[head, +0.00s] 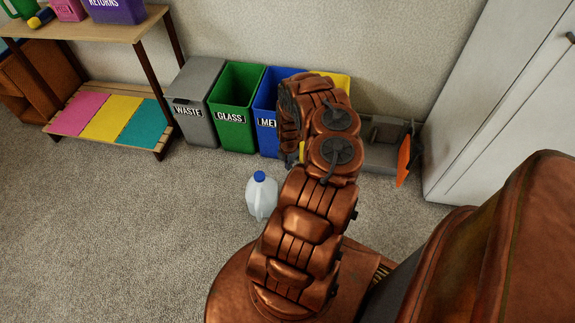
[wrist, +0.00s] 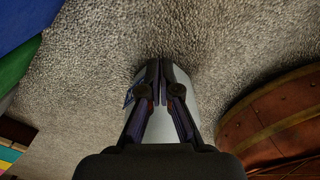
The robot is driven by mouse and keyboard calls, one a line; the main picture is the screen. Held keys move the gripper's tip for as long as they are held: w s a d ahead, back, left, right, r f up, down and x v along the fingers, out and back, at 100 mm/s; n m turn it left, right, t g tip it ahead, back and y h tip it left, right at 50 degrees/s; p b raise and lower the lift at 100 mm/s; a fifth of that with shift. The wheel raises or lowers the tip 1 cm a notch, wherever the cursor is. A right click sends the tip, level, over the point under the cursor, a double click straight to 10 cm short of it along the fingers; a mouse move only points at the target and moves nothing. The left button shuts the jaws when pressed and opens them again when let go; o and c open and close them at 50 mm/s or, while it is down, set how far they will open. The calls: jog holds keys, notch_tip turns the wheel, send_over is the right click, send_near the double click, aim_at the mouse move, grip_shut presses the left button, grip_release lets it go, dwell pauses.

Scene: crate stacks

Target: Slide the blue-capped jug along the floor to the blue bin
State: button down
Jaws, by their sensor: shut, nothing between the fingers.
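The white jug (head: 262,198) with a blue cap stands upright on the carpet in the head view, left of my arm. The blue bin (head: 266,108), with a partly covered label starting "MET", stands against the wall behind it, with bare floor between. My gripper (wrist: 160,64) is shut in the wrist view, its fingertips together and pointing at the carpet. A pale shape, apparently the jug (wrist: 184,84), shows behind the fingers. Its cap is hidden there, and I cannot tell whether the fingers touch it.
The green GLASS bin (head: 235,110) and grey WASTE bin (head: 193,105) stand left of the blue bin. A yellow bin (head: 341,83) is mostly behind my arm. A shelf (head: 110,118) is at left, a white cabinet (head: 490,110) at right. The left floor is clear.

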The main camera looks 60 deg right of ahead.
jog(key=w+a+f+b, duration=0.1)
jog(key=a+f+b, duration=0.2)
jog(key=f, duration=0.3)
jog(key=shift+a, duration=0.4)
jog(key=shift+w, duration=0.1)
jog(key=shift+a, duration=0.1)
